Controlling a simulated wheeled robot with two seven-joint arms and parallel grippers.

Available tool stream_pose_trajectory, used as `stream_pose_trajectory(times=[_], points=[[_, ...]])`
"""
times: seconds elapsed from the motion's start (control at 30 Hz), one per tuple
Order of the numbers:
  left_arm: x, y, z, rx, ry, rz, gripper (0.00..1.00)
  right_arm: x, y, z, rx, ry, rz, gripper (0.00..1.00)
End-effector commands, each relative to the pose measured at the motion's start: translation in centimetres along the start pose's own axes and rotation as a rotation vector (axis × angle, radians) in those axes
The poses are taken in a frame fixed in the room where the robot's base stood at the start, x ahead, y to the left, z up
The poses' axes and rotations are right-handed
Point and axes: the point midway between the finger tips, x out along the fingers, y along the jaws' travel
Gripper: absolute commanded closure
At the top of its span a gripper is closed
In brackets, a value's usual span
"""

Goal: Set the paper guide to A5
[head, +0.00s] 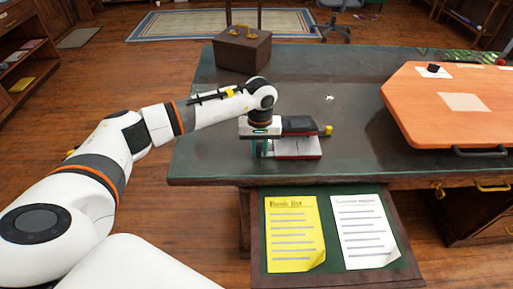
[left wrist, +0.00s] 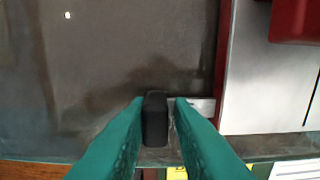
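The hole punch (head: 297,147) stands on the dark desk, with a dark upper part, a pale base edged in red and a yellow piece at its right end. Its red and pale parts (left wrist: 265,85) also fill the right of the left wrist view. The paper guide shows there as a black end piece (left wrist: 155,118) with a short pale bar (left wrist: 203,104) running to the base. My left gripper (head: 261,148) points down at the punch's left side. Its teal fingers (left wrist: 158,103) stand either side of the black piece, with a narrow gap on the right. Guide size markings are not readable.
The desk top (head: 350,80) is clear around the punch. An orange board (head: 430,125) lies to the right and a brown box (head: 241,50) stands at the back left. A yellow sheet (head: 293,240) and a white sheet (head: 364,232) lie on a lower surface in front.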

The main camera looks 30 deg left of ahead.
Motion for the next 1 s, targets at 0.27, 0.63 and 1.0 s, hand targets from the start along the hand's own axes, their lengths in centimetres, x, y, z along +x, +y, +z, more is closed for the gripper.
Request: stream_pose_trajectory(times=[0.27, 0.63, 1.0], points=[[0.0, 0.0, 0.0, 0.001, 0.001, 0.001, 0.64, 0.0, 0.1, 0.1, 0.000, -0.001, 0.001, 0.64], [-3.5, 0.0, 0.1, 0.001, -0.004, -0.001, 0.64, 0.4, 0.1, 0.0, -0.001, -0.002, 0.001, 0.64], [-10.6, -0.1, 0.1, 0.002, -0.002, 0.000, 0.64, 1.1, 0.1, 0.0, -0.001, -0.002, 0.001, 0.64]])
